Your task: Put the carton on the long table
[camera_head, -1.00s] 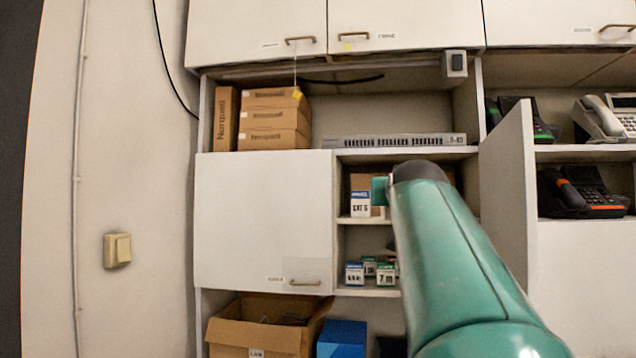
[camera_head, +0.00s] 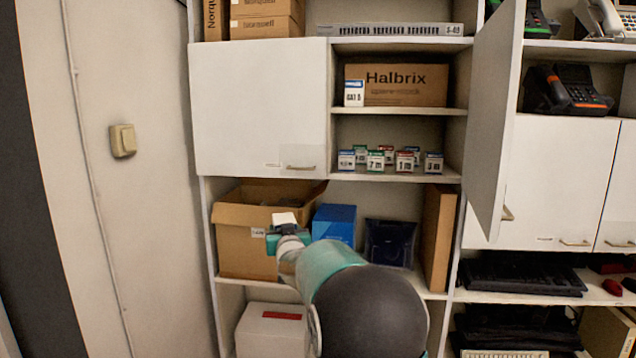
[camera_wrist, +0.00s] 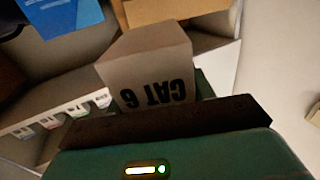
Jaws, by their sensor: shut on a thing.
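A small pale carton marked CAT 6 (camera_wrist: 150,75) is in my gripper in the wrist view, its lettering upside down. In the head view the carton (camera_head: 284,218) is a small white block just above my gripper (camera_head: 287,240). My gripper is shut on it, in front of the open cardboard box on the lower shelf; the jaws' contact is partly hidden. A similar white carton marked CAT 5 (camera_head: 354,93) stands on an upper shelf. No long table shows in these frames.
The open cardboard box (camera_head: 240,240), a blue box (camera_head: 334,224) and a dark packet (camera_head: 389,243) sit on the lower shelf. Several small cartons (camera_head: 376,161) line the shelf above. An open cabinet door (camera_head: 492,120) juts out at right.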

